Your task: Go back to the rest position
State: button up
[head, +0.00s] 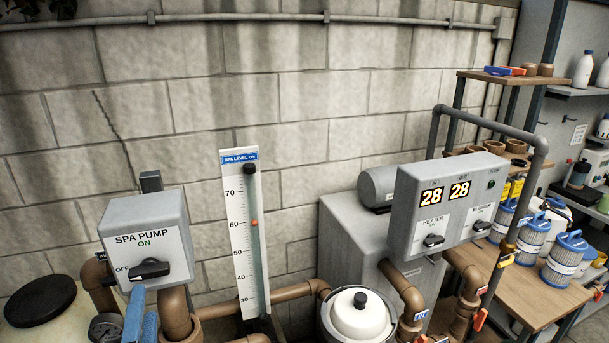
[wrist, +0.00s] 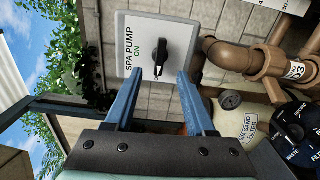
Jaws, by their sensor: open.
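My gripper (wrist: 159,75) is open, with two blue fingers showing in the wrist view and nothing between them. Its fingertips are in front of the grey spa pump switch box (wrist: 190,15), on either side of the lower end of the black knob (wrist: 157,48) in the picture. I cannot tell whether they touch it. In the head view, part of a blue finger (head: 134,315) shows just below the spa pump box (head: 150,210). The knob (head: 150,269) there lies about level, its left end near the OFF label.
A spa level gauge (head: 245,230) stands right of the box. A heater panel (head: 440,205) reads 28 and 28. Brown pipes (head: 300,290), a white-lidded pot (head: 358,315) and a pressure gauge (head: 106,328) crowd the lower area. A shelf (head: 540,285) holds blue-topped filters.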

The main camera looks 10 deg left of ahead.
jog(key=w+d+r+m+t+h+b, duration=0.2)
jog(key=d+r+m+t+b, duration=0.15)
jog(key=d+r+m, duration=0.35)
jog(key=w+d+r+m+t+h+b, duration=0.25)
jog(key=d+r+m+b, duration=0.2)
jog(key=d+r, duration=0.3)
jog(key=s+d+r+m+t+h+b, duration=0.2)
jog(key=s+d+r+m+t, duration=0.1)
jog(key=s+d+r+m, duration=0.1)
jog(key=s+d+r+m+t+h+b, duration=0.2)
jog(key=s+d+r+m+t+h, duration=0.1)
jog(key=d+r+m, duration=0.4)
jog(key=s+d+m, duration=0.1)
jog(key=d+m, duration=0.1)
jog(key=d, duration=0.1)
jog(key=shift+d+r, duration=0.3)
jog(key=shift+d, duration=0.05)
